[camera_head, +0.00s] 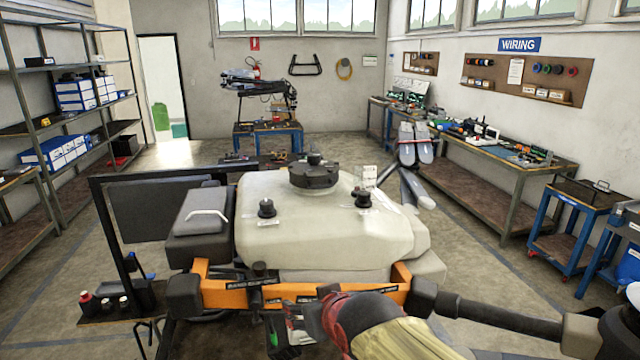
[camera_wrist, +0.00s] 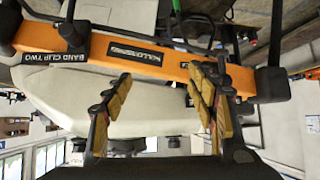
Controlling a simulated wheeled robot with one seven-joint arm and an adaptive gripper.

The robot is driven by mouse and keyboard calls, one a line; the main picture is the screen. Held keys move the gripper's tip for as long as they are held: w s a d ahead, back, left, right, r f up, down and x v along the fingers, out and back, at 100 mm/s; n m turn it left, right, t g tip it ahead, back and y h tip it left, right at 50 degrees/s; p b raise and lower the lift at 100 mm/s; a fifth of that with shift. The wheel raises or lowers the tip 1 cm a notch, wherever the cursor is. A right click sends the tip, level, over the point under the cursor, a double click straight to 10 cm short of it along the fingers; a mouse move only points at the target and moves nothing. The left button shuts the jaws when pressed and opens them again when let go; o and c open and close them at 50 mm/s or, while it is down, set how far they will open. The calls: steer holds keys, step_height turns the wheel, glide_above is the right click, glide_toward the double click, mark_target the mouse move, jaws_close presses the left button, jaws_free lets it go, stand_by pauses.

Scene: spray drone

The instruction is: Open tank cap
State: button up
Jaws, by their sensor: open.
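The pale grey tank (camera_head: 325,235) sits on the drone. Its large round black cap (camera_head: 315,177) is seated on top, toward the far side. In the wrist view, which is upside down, the tank (camera_wrist: 70,100) lies behind the orange bar, and a dark shape low in that view may be the cap. My gripper (camera_wrist: 158,82) is open, with nothing between its yellow-padded fingers. It is close to the front orange bar (camera_wrist: 155,62), low and well short of the cap. In the head view its fingers are partly hidden by my wrist.
Two small black knobs (camera_head: 266,208) (camera_head: 362,197) stand on the tank top. A dark box (camera_head: 200,225) and a black frame (camera_head: 95,230) flank it on the left. Small bottles (camera_head: 88,303) stand lower left. A workbench (camera_head: 500,160) and blue carts (camera_head: 575,230) are at right.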

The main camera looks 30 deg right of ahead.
steer(key=w+d+r+t+p, duration=0.1)
steer(key=w+d+r, duration=0.1)
steer(key=w, duration=0.1)
steer(key=w+d+r+t+h+p, duration=0.1)
steer(key=w+d+r, duration=0.1)
steer(key=w, duration=0.1)
steer(key=w+d+r+m+t+p, duration=0.1)
steer(key=w+d+r, duration=0.1)
steer(key=w+r, duration=0.1)
steer(key=shift+w+d+r+h, duration=0.1)
steer(key=shift+w+d+h, duration=0.05)
steer(key=shift+w+h, duration=0.3)
steer(key=t+h+p, duration=0.2)
steer(key=t, duration=0.2)
glide_toward(322, 187)
steer(key=w, duration=0.1)
steer(key=w+d, duration=0.1)
steer(key=w, duration=0.1)
steer(key=shift+m, duration=0.4)
steer(key=shift+p+x, duration=0.45)
steer(key=shift+x, duration=3.25)
steer(key=shift+c, duration=1)
steer(key=c, duration=1.1)
steer(key=shift+c, duration=0.2)
